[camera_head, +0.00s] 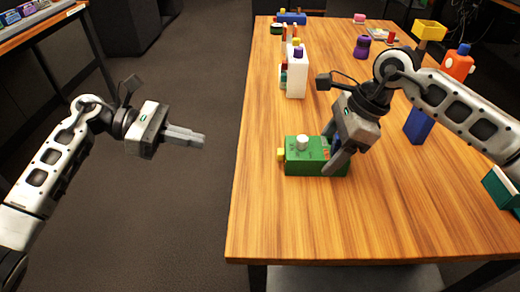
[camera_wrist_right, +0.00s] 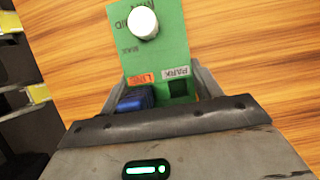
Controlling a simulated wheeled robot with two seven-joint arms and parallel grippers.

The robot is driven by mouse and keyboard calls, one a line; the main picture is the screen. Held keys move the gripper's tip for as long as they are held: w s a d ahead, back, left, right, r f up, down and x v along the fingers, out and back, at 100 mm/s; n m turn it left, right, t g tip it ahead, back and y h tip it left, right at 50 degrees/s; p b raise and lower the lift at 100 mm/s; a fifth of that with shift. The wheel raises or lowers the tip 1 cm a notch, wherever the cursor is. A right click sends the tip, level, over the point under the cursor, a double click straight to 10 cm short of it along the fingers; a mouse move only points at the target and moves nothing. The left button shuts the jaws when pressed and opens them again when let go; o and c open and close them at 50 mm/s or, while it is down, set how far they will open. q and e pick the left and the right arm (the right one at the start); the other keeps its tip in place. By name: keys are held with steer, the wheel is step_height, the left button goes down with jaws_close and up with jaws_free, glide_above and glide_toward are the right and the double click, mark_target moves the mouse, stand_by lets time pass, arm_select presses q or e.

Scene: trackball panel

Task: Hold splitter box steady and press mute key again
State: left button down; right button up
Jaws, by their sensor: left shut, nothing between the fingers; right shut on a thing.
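A green box (camera_head: 303,158), which I take to be the splitter box, lies on the table near its left edge. It has a white knob (camera_head: 302,142) on top and a yellow part (camera_head: 281,155) at its left end. My right gripper (camera_head: 331,160) is shut on the box's right part. In the right wrist view the green top (camera_wrist_right: 150,55) sits between its fingers, with orange and pale labels, a blue part (camera_wrist_right: 135,98) and a dark square (camera_wrist_right: 179,88). I cannot tell which part is the mute key. My left gripper (camera_head: 203,138) is shut and empty over the floor, left of the table.
A blue block (camera_head: 418,126), an orange bottle (camera_head: 457,63) and a purple item (camera_head: 362,46) are further right or back. The wooden table (camera_head: 300,220) is clear in front of the box.

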mark_target(260, 162)
arm_select(q)
steer(key=shift+d, duration=0.15)
steer(key=x, duration=1.2)
steer(key=shift+d+r, duration=0.2)
steer(key=shift+d, duration=0.7)
